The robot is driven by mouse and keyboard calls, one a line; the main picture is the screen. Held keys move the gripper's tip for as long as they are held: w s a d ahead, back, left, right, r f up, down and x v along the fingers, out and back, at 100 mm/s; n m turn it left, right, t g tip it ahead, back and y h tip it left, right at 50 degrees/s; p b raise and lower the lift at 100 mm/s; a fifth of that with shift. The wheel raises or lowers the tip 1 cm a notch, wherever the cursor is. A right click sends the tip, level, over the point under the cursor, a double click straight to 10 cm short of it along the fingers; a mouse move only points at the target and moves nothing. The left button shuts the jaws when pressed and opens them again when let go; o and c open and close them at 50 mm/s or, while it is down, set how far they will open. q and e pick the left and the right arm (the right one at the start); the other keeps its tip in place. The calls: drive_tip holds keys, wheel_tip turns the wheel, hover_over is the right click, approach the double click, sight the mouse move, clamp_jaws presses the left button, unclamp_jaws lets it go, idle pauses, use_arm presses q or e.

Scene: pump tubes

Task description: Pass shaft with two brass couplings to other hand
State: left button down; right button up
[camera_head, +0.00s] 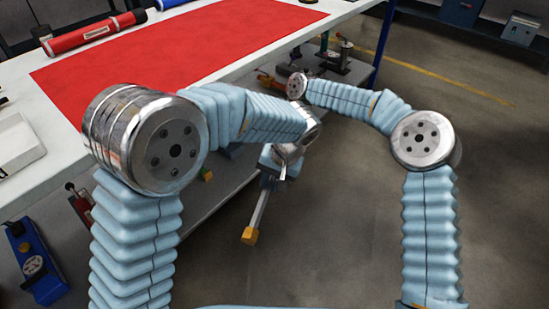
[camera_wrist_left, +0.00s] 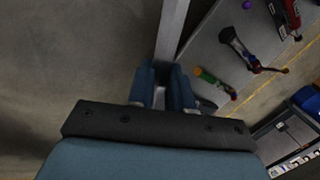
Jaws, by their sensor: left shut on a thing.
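A grey shaft (camera_head: 260,212) hangs tilted beside the table, with a brass coupling (camera_head: 250,236) on its lower end. My left gripper (camera_head: 268,180) is shut on its upper part. The other end and any second coupling are hidden by the gripper and arm. In the left wrist view, the shaft (camera_wrist_left: 172,30) runs up from between the blue fingers of my left gripper (camera_wrist_left: 163,82) and out of the frame. My right arm reaches in from the right; its gripper does not show.
A white table with a red mat (camera_head: 180,60) is at the upper left, with a red cylinder (camera_head: 90,36) on it. The floor (camera_head: 350,220) between my arms is clear.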

drive_tip(key=c, duration=0.9)
use_arm(q)
drive_tip(key=shift+d, duration=0.15)
use_arm(e)
drive_tip(key=shift+a+r, duration=0.1)
clamp_jaws()
use_arm(q)
drive_tip(key=shift+d, duration=0.1)
drive_tip(key=c, duration=0.9)
unclamp_jaws()
drive_tip(key=shift+c, duration=0.2)
use_arm(e)
drive_tip(key=shift+a, duration=0.1)
use_arm(q)
drive_tip(key=shift+a, duration=0.2)
drive_tip(key=shift+r, duration=0.15)
